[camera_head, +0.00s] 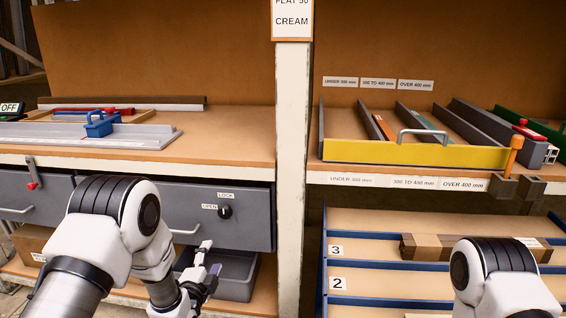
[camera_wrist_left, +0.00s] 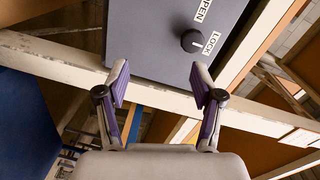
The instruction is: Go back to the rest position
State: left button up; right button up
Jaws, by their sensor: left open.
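My left gripper (camera_head: 207,272) is in front of the grey drawer, low at its right side, above an open grey bin. In the left wrist view my left gripper (camera_wrist_left: 158,88) has its two purple-padded fingers spread wide with nothing between them. Beyond the fingers is the grey drawer front (camera_wrist_left: 165,35) with its black knob (camera_wrist_left: 191,41) and the OPEN and LOCK labels. My right arm shows only in part at the lower right of the head view; its gripper is out of the frame.
A white post (camera_head: 293,150) divides the bays. The grey drawer (camera_head: 245,225) looks closed. A grey bin (camera_head: 240,275) stands below it. A yellow-fronted tray (camera_head: 400,154) holds bars on the right shelf. A cardboard box (camera_head: 425,247) lies on the blue-railed rack below. A blue tool (camera_head: 100,125) sits on the left bench.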

pick_arm(q)
jog(key=s+a+f+n+g, duration=0.1)
jog(key=s+f+n+g, duration=0.6)
jog(key=s+f, duration=1.4)
jog(key=s+f+n+g, duration=0.2)
jog(key=s+n+g, duration=0.75)
jog(key=s, duration=1.25)
notch_tip(320, 180, up, 27)
jog(key=p, duration=2.7)
jog(key=shift+w+r+m+y, duration=0.2)
jog(key=shift+w+m+y, duration=0.1)
jog(key=shift+w+m, duration=0.1)
jog(key=shift+g, duration=0.25)
